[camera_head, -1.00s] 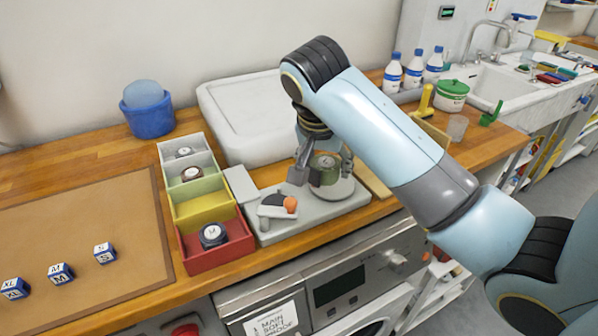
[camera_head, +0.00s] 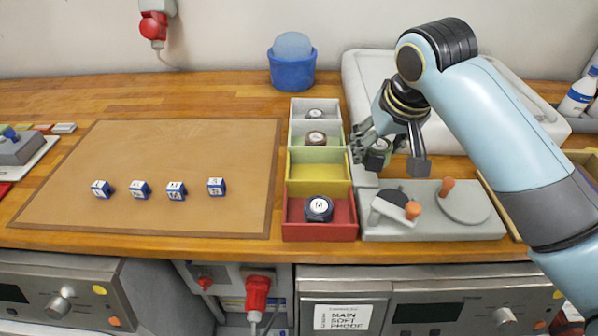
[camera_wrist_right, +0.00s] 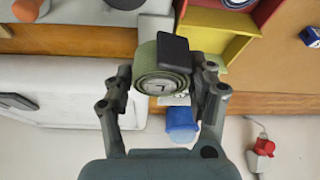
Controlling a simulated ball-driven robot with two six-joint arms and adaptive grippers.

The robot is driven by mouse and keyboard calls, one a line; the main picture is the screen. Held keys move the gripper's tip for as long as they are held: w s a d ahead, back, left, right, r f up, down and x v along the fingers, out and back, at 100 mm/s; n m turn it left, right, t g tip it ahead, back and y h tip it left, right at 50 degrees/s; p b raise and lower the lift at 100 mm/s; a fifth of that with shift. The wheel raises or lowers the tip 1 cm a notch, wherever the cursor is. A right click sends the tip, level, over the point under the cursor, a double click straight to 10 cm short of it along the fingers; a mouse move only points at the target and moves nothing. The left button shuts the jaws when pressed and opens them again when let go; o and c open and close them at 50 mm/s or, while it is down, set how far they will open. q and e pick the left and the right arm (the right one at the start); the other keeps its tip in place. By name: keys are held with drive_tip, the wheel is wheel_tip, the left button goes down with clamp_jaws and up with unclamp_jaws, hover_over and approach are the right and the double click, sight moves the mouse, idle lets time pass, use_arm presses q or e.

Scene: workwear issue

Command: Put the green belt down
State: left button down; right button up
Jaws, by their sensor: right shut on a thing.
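The rolled green belt (camera_wrist_right: 150,98) with a dark buckle and a pale round label is held between the fingers of my right gripper (camera_wrist_right: 164,90) in the right wrist view. In the head view the right gripper (camera_head: 396,158) hangs above the grey device, just right of the row of bins. The belt (camera_head: 379,147) is partly hidden by the fingers there. It is in the air, apart from the bins. My left gripper is not in view.
The row has a grey bin (camera_head: 302,123), a green bin (camera_head: 334,153), an empty yellow bin (camera_head: 318,172) and a red bin (camera_head: 345,230). The others each hold a rolled belt. A grey device (camera_head: 435,228) stands right. Several size cubes (camera_head: 176,191) lie on the brown mat (camera_head: 120,150).

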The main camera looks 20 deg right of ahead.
hover_over(316, 175)
drive_tip(key=s, duration=0.1)
drive_tip(key=f, duration=0.7)
drive_tip(key=shift+a+f, duration=0.15)
drive_tip(key=shift+a, duration=0.05)
drive_tip(key=shift+f+p, duration=0.45)
drive_tip(key=shift+f, duration=1.55)
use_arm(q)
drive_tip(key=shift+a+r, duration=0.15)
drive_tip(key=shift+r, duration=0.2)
use_arm(e)
drive_tip(key=shift+f, duration=0.15)
drive_tip(key=o, duration=1.2)
drive_tip(key=shift+o, duration=0.2)
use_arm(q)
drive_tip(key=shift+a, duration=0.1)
